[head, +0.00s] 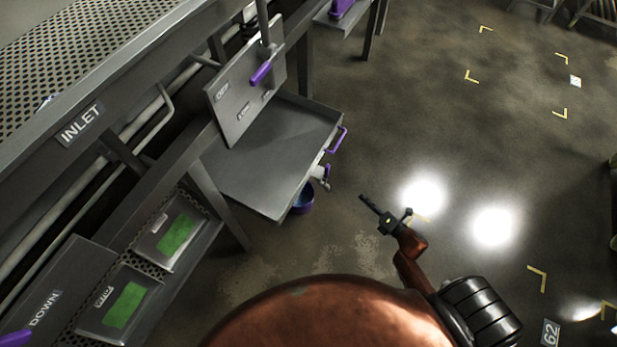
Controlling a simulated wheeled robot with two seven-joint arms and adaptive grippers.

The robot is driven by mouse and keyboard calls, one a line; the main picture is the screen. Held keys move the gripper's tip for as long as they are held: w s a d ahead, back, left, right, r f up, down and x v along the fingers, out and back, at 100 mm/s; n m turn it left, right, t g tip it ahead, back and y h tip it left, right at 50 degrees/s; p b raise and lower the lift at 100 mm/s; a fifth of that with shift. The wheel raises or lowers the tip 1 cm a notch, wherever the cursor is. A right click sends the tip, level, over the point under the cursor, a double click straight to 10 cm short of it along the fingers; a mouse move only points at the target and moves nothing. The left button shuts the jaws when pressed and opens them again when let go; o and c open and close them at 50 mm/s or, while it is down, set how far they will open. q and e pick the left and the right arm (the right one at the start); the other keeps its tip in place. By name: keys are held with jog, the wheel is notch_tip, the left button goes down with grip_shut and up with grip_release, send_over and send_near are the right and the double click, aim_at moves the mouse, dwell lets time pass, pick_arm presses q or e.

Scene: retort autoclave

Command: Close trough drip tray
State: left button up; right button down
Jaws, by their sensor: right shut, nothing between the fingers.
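The drip tray (262,165) is a flat grey metal tray pulled out from under the trough frame, in the middle of the head view. A purple handle (337,140) is on its outer edge, and a small tap (321,174) sits on the same side. My right gripper (366,203) is shut and empty, to the right of and below the tray, apart from it and over open floor. My left gripper is not in view.
An upright grey panel with a purple lever (261,73) stands above the tray. A purple bucket (304,200) is below the tap.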

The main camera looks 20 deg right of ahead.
jog(key=w+a+r+n+y+b, duration=0.25)
jog(key=n+b, duration=0.25)
jog(key=n, duration=0.3)
pick_arm(q)
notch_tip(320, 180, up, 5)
jog(key=b, duration=0.6)
pick_arm(e)
jog(key=n+y, duration=0.5)
jog(key=n, duration=0.5)
send_near(307, 174)
jog(key=shift+g, duration=0.3)
jog(key=b+x, duration=0.1)
jog(key=x, duration=0.1)
jog(key=b+x, duration=0.1)
jog(key=x, duration=0.2)
jog(key=shift+w+r+b, duration=0.2)
jog(key=shift+b, duration=0.1)
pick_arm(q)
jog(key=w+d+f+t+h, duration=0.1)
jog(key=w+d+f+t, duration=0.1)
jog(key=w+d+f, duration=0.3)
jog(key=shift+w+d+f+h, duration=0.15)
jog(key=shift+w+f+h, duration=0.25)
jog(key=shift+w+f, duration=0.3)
pick_arm(e)
jog(key=shift+x, duration=0.75)
jog(key=shift+r, duration=0.15)
